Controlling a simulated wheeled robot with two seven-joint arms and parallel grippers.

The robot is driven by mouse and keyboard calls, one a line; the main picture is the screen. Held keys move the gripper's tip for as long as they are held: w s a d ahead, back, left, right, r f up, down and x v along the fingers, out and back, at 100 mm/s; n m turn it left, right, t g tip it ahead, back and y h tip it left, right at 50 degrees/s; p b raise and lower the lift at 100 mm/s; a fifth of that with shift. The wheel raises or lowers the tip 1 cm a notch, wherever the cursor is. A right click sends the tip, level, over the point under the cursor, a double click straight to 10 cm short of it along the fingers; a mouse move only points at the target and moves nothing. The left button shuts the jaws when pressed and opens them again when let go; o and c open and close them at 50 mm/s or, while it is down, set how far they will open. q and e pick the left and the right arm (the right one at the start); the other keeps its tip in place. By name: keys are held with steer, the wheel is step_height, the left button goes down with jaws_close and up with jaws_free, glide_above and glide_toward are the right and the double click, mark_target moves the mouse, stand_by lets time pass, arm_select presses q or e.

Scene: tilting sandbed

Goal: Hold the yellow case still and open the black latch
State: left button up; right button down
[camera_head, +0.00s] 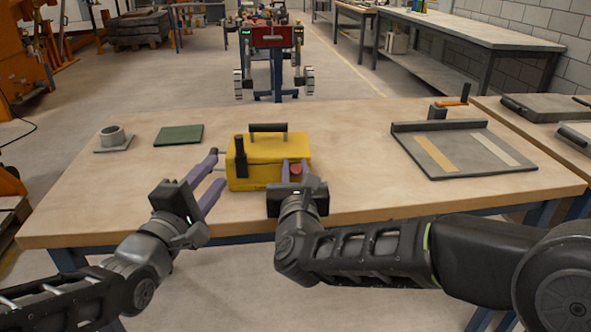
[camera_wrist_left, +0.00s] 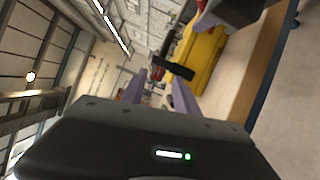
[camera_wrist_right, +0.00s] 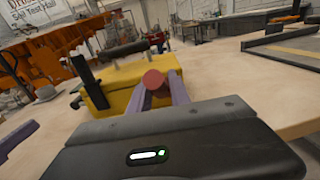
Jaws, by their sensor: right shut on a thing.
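The yellow case (camera_head: 265,158) stands near the front middle of the table. The black latch (camera_head: 240,157) stands upright at its left side, and a black handle (camera_head: 268,127) is on top. My right gripper (camera_head: 295,169) is shut on a red knob at the case's right front; the red knob (camera_wrist_right: 153,79) shows between its fingers in the right wrist view. My left gripper (camera_head: 217,167) is open and empty, just left of the case, fingers pointing towards the latch side. In the left wrist view a black part (camera_wrist_left: 180,71), likely the latch, is beyond the fingertips.
A green pad (camera_head: 180,134) and a grey cylinder on a plate (camera_head: 112,137) lie at the table's left. A grey tray-like board (camera_head: 475,165) with two strips lies at the right. The tabletop between the case and this board is clear.

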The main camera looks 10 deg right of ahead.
arm_select(q)
steer(key=shift+a, duration=0.1)
steer(key=shift+c, duration=0.8)
steer(key=shift+y, duration=0.5)
steer(key=w+a, duration=0.1)
steer(key=w+a+f, duration=0.1)
steer(key=w+a, duration=0.1)
steer(key=shift+w+a+f, duration=0.2)
steer(key=shift+f, duration=0.1)
steer(key=c, duration=0.4)
steer(key=w+a+m+h, duration=0.1)
steer(key=w+a+r+m+h, duration=0.1)
steer(key=w, duration=0.1)
steer(key=w+a+r+m+g+h, duration=0.1)
steer(key=w+m, duration=0.1)
steer(key=shift+a, duration=0.2)
jaws_close()
steer(key=g+h, duration=0.1)
steer(key=d+m+g, duration=0.1)
steer(key=shift+s+r+m+g+h, duration=0.15)
steer(key=shift+s+m+g+h, duration=0.15)
steer(key=shift+s+g+h, duration=0.1)
